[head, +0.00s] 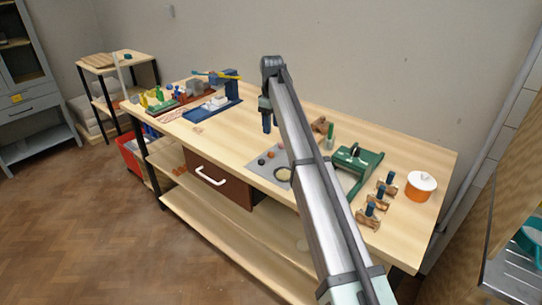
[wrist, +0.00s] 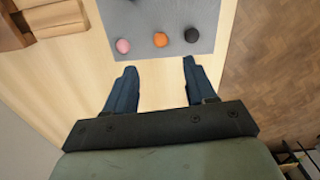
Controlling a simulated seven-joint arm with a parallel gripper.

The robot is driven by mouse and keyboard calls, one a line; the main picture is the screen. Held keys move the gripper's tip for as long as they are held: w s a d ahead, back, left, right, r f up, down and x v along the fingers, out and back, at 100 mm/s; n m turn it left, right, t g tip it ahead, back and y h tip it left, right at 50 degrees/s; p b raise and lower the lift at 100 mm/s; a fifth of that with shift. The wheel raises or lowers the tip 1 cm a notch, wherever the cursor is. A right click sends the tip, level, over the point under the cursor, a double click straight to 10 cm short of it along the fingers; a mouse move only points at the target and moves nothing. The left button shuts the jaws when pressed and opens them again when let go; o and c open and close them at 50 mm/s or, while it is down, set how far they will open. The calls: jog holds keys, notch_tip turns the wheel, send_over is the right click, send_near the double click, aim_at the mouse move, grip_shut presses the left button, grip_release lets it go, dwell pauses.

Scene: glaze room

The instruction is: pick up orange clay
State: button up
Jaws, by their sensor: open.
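The orange clay (wrist: 160,40) is a small ball on a grey mat (wrist: 150,14). In the wrist view it lies between a pink ball (wrist: 123,46) and a dark ball (wrist: 191,35). My gripper (wrist: 159,66) is open and empty, and the orange clay shows just beyond the gap between its blue fingertips. In the head view my gripper (head: 267,124) points down above the bench, apart from the orange clay (head: 271,155). The dark ball (head: 262,161) lies beside the clay there. My arm hides part of the mat (head: 258,172).
A green device (head: 357,160), several wooden pieces with blue tops (head: 378,196) and an orange pot (head: 421,186) stand at the right of the bench. Blue equipment (head: 212,110) and coloured items stand at the left. Bare bench top (head: 225,140) lies left of the mat.

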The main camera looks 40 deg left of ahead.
aim_at(271, 152)
jog(key=f, duration=1.2)
jog(key=shift+a, duration=0.2)
grip_shut()
